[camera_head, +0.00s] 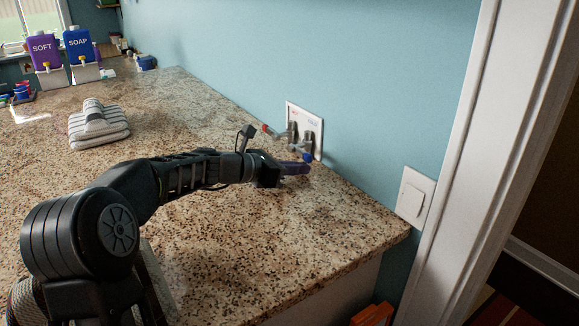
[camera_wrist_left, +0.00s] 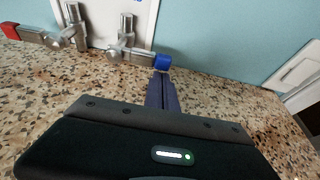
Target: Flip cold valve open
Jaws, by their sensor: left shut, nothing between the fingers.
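The cold valve (camera_head: 308,157) has a blue-tipped handle and sits on a white wall plate (camera_head: 317,139) above the counter. The hot valve (camera_head: 268,130) with a red tip is just left of it. In the left wrist view the cold valve's blue tip (camera_wrist_left: 162,62) is right at the end of my left gripper's fingers, and the red tip (camera_wrist_left: 10,31) is at the far left. My left gripper (camera_head: 307,168) is shut and empty, just below the blue tip. I cannot tell if they touch. My right gripper is not in view.
The granite counter (camera_head: 220,230) spreads below the valves, with its right corner near a light switch (camera_head: 413,197). Folded striped towels (camera_head: 100,125) lie at the left. SOFT (camera_head: 46,50) and SOAP (camera_head: 80,46) dispensers stand at the back left.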

